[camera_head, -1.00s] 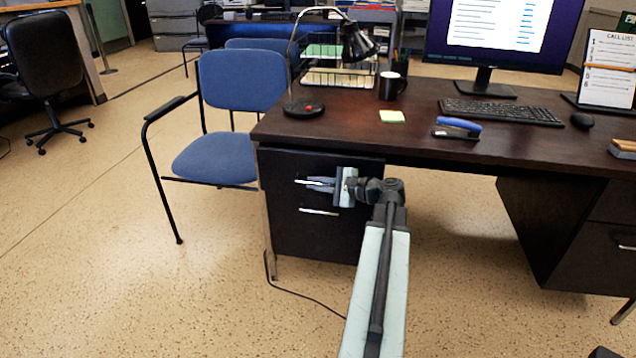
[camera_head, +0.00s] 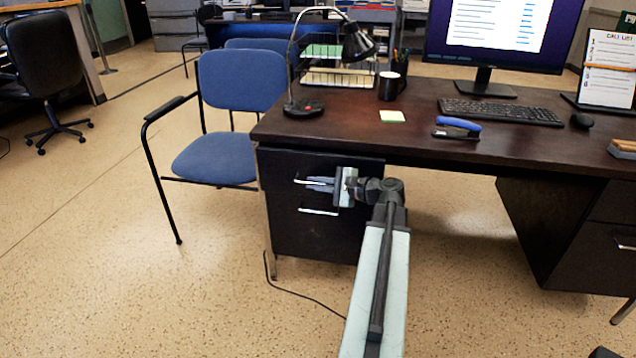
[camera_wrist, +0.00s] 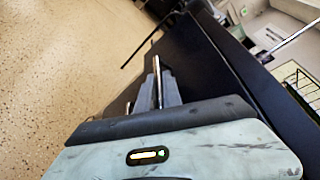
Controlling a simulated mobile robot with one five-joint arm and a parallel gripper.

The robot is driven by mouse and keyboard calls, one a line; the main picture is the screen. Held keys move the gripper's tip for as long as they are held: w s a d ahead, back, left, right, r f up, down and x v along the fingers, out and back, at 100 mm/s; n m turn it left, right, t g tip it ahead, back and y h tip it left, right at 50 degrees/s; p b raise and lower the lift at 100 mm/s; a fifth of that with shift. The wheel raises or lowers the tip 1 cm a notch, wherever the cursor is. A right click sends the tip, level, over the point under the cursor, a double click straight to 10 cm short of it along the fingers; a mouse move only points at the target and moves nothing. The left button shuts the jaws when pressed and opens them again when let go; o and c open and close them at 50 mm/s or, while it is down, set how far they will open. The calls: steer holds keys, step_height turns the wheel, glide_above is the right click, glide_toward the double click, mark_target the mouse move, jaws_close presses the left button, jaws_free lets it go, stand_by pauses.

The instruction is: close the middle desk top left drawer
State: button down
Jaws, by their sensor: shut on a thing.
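The middle desk (camera_head: 440,115) has a dark top and a dark left pedestal with two drawers in the head view. The top left drawer (camera_head: 275,168) has a silver bar handle (camera_head: 306,182); its front looks nearly in line with the lower drawer (camera_head: 300,235), though any small gap is hard to tell. My gripper (camera_head: 318,184) is at the top drawer's handle, coming from the right. In the wrist view its fingers (camera_wrist: 158,90) are closed around the silver handle (camera_wrist: 157,78). The fingers hide part of the handle.
A blue chair (camera_head: 218,120) stands left of the pedestal. A lamp (camera_head: 304,107), black mug (camera_head: 389,86), blue stapler (camera_head: 457,127) and keyboard (camera_head: 500,111) are on the desktop. A cable lies on the floor by the pedestal.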

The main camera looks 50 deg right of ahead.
mark_target(319, 174)
steer(key=shift+w+d+r, duration=0.1)
steer(key=shift+w+d, duration=0.3)
steer(key=shift+d, duration=0.25)
steer(key=shift+w+d, duration=0.35)
steer(key=shift+d, duration=0.3)
steer(key=shift+w+d+r, duration=0.1)
steer(key=shift+w+d, duration=0.3)
steer(key=shift+d, duration=0.25)
steer(key=c, duration=1.8)
jaws_free()
steer(key=p+v, duration=0.1)
steer(key=v, duration=0.6)
steer(key=shift+s+p, duration=0.35)
steer(key=shift+s, duration=0.05)
